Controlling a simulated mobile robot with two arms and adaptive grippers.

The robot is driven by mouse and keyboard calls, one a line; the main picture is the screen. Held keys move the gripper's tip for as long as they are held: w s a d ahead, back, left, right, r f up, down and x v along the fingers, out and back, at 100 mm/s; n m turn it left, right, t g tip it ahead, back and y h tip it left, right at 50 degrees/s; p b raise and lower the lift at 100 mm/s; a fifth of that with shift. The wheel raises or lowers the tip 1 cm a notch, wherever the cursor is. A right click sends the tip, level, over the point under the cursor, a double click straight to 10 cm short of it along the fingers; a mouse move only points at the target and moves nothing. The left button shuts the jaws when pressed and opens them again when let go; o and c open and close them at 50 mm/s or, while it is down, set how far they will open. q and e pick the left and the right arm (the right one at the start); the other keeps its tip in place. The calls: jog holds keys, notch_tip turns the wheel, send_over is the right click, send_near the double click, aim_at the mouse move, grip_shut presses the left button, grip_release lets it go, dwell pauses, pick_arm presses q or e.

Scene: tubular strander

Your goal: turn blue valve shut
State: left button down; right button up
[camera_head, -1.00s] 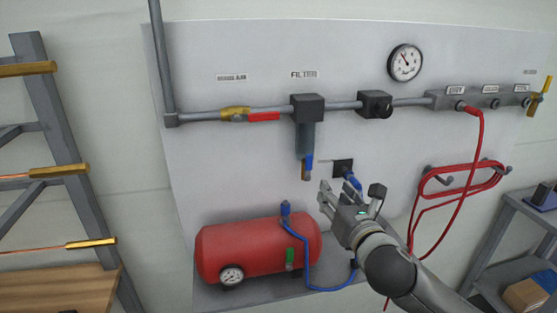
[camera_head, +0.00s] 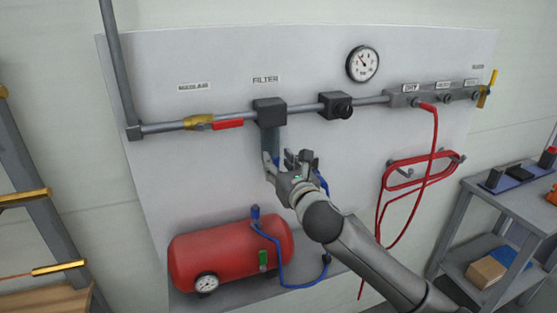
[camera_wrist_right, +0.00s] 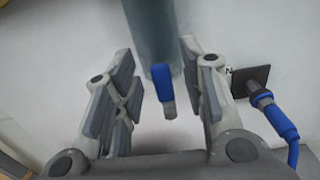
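The blue valve (camera_wrist_right: 162,85) has a short blue lever with a grey lower end. It hangs at the bottom of the translucent filter bowl (camera_wrist_right: 148,30) in the right wrist view. In the head view the filter bowl (camera_head: 271,138) shows under its dark block, and my right gripper hides the blue valve. My right gripper (camera_head: 285,160) is open, with its fingers raised towards the bowl's lower end. In the right wrist view its fingers (camera_wrist_right: 158,70) stand apart on either side of the blue lever, with visible gaps. My left gripper is not in view.
A blue hose plug (camera_wrist_right: 265,102) at a dark wall plate (camera_wrist_right: 251,80) sits close to the right finger. A red tank (camera_head: 230,255) stands below. The pipe with a red-handled valve (camera_head: 228,124) runs above. A red hose (camera_head: 433,150) hangs at right.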

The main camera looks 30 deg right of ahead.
jog(key=shift+w, duration=0.3)
jog(key=shift+c, duration=0.4)
grip_shut()
